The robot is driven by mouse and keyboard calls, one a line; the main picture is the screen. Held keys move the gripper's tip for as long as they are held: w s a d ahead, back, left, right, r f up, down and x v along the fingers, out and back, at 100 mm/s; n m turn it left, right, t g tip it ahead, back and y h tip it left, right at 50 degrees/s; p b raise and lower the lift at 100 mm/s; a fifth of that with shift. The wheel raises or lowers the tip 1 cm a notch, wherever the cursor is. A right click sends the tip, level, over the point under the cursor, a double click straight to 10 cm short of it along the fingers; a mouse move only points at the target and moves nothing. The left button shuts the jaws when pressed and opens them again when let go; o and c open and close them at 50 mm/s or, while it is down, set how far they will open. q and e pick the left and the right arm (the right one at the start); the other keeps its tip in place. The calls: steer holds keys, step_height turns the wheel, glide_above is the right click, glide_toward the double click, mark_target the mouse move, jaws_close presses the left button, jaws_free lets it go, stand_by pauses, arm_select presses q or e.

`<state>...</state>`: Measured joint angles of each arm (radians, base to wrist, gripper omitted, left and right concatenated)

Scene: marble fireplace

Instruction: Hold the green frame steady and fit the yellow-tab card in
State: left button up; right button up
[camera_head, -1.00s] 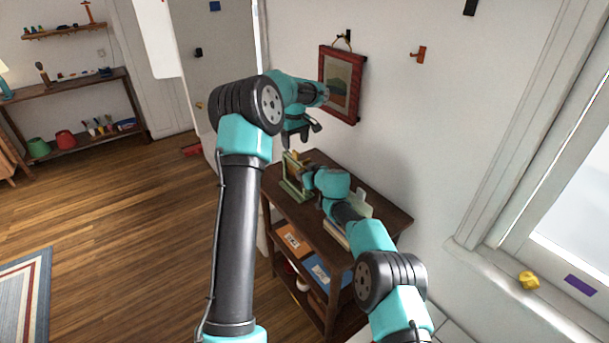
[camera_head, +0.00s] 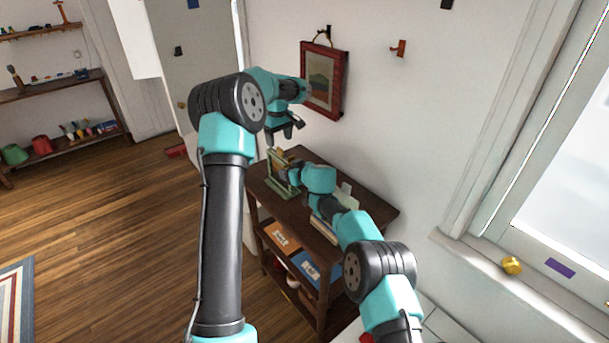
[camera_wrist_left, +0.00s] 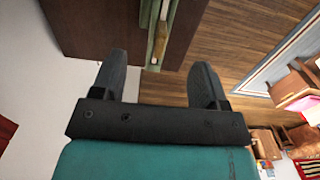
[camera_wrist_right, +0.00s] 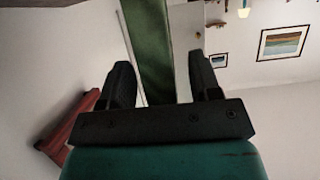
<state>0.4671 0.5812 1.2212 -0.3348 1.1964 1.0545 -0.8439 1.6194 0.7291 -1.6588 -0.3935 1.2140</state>
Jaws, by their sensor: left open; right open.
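My left gripper (camera_head: 284,136) is open and empty above the frame. My right gripper (camera_head: 287,174) is open beside the frame, with the green bar lined up between its fingers; contact cannot be told.
The shelf table (camera_head: 376,212) carries books (camera_head: 325,230) behind my right arm. A red-framed picture (camera_head: 324,80) hangs on the wall close behind my left gripper. A window sill (camera_head: 480,262) is at the right. The wooden floor at the left is open.

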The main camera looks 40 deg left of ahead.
steer(key=v, duration=1.1)
steer(key=shift+d, duration=0.25)
steer(key=shift+r, duration=0.15)
